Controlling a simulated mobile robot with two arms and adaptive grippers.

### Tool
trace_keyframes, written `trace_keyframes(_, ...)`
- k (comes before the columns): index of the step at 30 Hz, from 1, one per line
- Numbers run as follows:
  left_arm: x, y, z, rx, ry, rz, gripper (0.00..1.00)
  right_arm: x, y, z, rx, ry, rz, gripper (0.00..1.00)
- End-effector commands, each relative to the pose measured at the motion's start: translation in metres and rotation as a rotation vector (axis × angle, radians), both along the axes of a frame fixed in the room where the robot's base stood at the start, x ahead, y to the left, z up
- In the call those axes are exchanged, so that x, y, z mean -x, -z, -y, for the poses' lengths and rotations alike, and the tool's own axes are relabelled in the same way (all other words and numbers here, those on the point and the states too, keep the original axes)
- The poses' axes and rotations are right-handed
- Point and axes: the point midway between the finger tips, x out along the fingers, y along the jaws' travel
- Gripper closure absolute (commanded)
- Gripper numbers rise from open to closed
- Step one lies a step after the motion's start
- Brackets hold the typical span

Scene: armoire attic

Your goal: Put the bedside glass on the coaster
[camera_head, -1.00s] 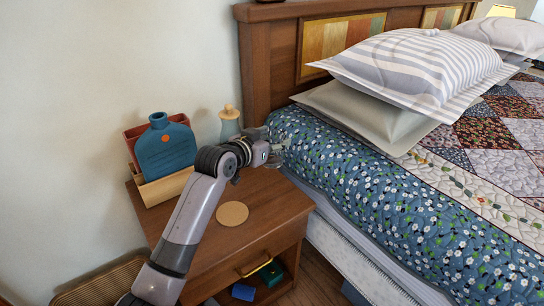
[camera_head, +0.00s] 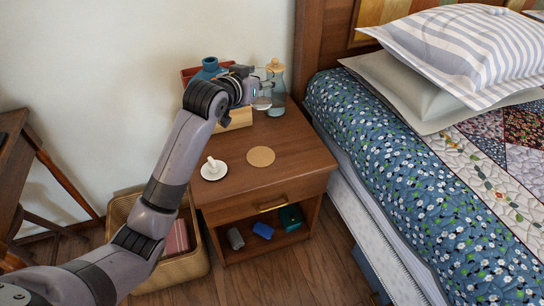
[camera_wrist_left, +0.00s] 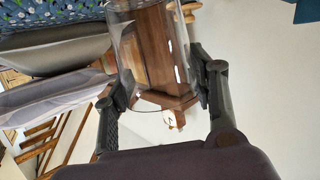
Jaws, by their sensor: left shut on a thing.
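My left gripper (camera_head: 260,94) is above the back part of the nightstand, shut on a clear drinking glass (camera_head: 263,103). In the left wrist view the glass (camera_wrist_left: 150,50) shows between the two fingers (camera_wrist_left: 160,86). The head view does not clearly show whether the glass is apart from the tabletop. The round tan coaster (camera_head: 261,156) lies bare on the nightstand, in front of the gripper. My right gripper is not in view.
A stoppered glass carafe (camera_head: 275,90) stands close beside the gripper. A white dish (camera_head: 213,170) sits left of the coaster on the nightstand (camera_head: 262,182). The bed (camera_head: 390,150) is right.

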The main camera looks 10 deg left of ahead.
Motion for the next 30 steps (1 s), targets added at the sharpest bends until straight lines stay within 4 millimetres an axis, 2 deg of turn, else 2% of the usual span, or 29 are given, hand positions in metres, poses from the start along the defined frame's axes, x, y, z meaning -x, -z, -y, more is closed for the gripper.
trace_keyframes(2, 0.002, 0.009, -0.006, -0.002, -0.011, -0.002, 0.82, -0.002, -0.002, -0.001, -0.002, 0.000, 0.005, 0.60)
trace_keyframes(5, 0.003, 0.032, -0.007, -0.002, -0.013, -0.004, 0.82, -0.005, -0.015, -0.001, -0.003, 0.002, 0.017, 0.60)
trace_keyframes(12, 0.003, 0.095, -0.006, -0.002, -0.011, -0.003, 0.82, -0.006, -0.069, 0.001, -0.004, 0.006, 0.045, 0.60)
trace_keyframes(19, 0.002, 0.142, -0.006, -0.001, -0.011, 0.001, 0.82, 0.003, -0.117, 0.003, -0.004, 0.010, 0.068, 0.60)
trace_keyframes(24, 0.002, 0.159, -0.006, -0.002, -0.011, 0.002, 0.82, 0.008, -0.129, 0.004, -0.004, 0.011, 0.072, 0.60)
trace_keyframes(30, 0.002, 0.178, -0.006, -0.002, -0.011, 0.000, 0.82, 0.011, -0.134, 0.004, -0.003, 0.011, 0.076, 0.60)
